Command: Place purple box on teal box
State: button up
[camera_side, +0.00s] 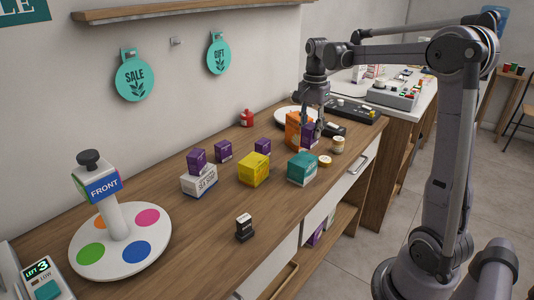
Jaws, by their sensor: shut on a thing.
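My gripper (316,125) points down over the right part of the wooden counter, shut on a small purple box (308,137). The fingers partly cover this box. The teal box (302,169) stands on the counter below and slightly left of the held box in the picture, and its top looks bare. The held box appears above and behind the teal box; I cannot tell the exact gap. Other purple boxes stand near the wall (223,151), behind the yellow box (262,146), and on top of a white box (196,160).
An orange box (292,128) stands close behind my gripper. A yellow box (254,169) is left of the teal box. Small jars (337,145) stand to the right. A black-and-white stamp-like item (244,227) is at the front. The counter (205,225) is clear around it.

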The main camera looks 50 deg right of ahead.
aim_at(305, 141)
jog(key=shift+w+a+f, duration=0.35)
jog(key=shift+w+f, duration=0.1)
jog(key=shift+w, duration=0.15)
jog(key=shift+f, duration=2)
jog(key=shift+f, duration=0.1)
jog(key=o, duration=1)
jog(key=shift+o, duration=0.2)
